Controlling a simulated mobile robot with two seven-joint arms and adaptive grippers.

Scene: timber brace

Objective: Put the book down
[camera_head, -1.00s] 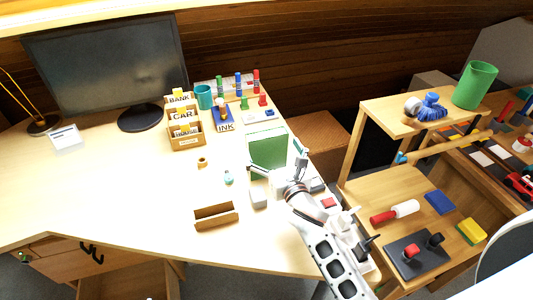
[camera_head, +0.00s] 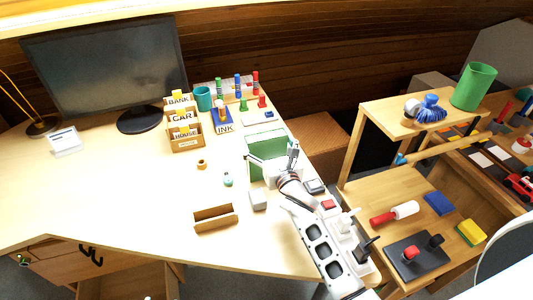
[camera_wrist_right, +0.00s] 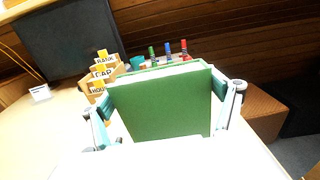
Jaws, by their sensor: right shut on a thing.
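The green book (camera_head: 265,143) stands upright over the right part of the desk, below the ink tray in the head view. My right gripper (camera_head: 270,165) is shut on it, with one finger at each side. In the right wrist view the book's green cover (camera_wrist_right: 163,106) fills the middle, and its white pages show along the top. My right gripper (camera_wrist_right: 165,112) has its fingers against the book's left and right edges. I cannot tell whether the book's bottom edge touches the desk. My left gripper is not in view.
A card box (camera_head: 186,141) with labelled dividers, a teal cup (camera_head: 203,98) and an ink tray (camera_head: 221,121) stand behind the book. A small wooden holder (camera_head: 215,217) sits near the front edge. The desk's middle (camera_head: 130,190) is clear. A wooden cart (camera_head: 385,185) stands at right.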

